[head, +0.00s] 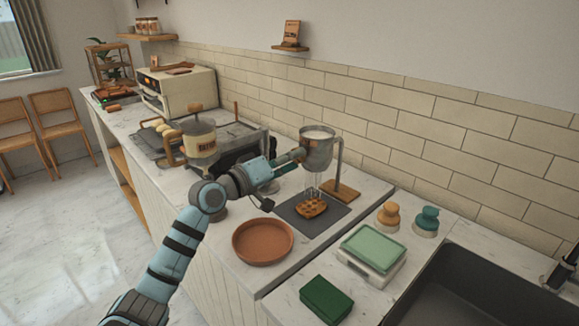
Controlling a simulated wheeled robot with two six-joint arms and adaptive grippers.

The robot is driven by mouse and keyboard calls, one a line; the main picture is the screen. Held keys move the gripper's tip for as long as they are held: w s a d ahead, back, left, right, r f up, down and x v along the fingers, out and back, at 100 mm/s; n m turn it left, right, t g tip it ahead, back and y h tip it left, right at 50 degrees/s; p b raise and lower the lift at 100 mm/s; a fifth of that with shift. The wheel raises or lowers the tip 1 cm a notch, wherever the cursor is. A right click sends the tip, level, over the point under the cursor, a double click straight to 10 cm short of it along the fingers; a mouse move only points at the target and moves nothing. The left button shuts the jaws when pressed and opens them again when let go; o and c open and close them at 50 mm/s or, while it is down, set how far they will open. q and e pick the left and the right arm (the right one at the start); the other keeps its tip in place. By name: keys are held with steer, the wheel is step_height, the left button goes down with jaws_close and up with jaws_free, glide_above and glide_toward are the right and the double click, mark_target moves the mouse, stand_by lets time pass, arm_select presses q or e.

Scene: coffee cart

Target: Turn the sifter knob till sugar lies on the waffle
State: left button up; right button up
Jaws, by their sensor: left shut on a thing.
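The metal sifter (317,153) hangs from a stand (340,180) on the counter, with white sugar (317,133) inside. The waffle (311,207) lies on a dark mat (325,221) below it. Thin pale streaks, which look like falling sugar, run from the sifter down to the waffle. Whether sugar lies on the waffle is too small to tell. My left gripper (290,161) is shut at the left side of the sifter, on its knob, which the fingers mostly hide. My right gripper is not in view.
A round terracotta dish (263,259) stands near the front edge, right of my left arm. A jar (199,139) and a dark machine stand behind the arm. A scale (372,252), a green sponge (326,300) and a sink (480,285) are at right.

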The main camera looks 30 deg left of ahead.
arm_select(q)
steer(key=shift+r+m+b, duration=0.1)
steer(key=shift+m+b, duration=2.1)
steer(key=shift+m, duration=2.7)
steer(key=o, duration=1)
steer(key=shift+o, duration=0.8)
steer(key=shift+w, duration=0.15)
